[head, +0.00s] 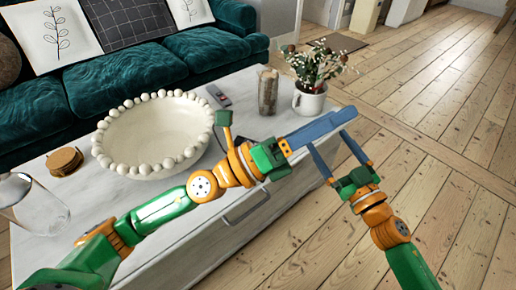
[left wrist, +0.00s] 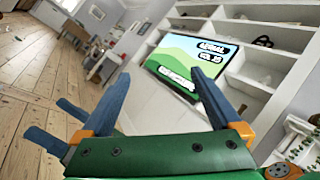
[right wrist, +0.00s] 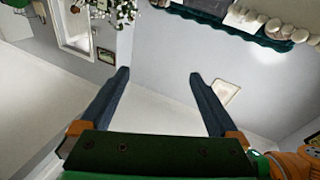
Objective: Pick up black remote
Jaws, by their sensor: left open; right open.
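A slim dark grey remote (head: 218,96) with a small reddish mark lies flat on the pale table, behind the beaded bowl. My right gripper (head: 330,143) is open and empty, over the floor side of the table, just below the left one. Its spread fingers (right wrist: 158,75) show in the right wrist view. I cannot make out the remote in either wrist view.
The white bowl (head: 150,138) fills much of the tabletop. A jar (head: 268,92) and a white mug with flowers (head: 310,101) stand right of the remote. Coasters (head: 65,161) and a glass vessel (head: 40,213) are at left. A teal sofa (head: 140,76) is behind; floor is clear at right.

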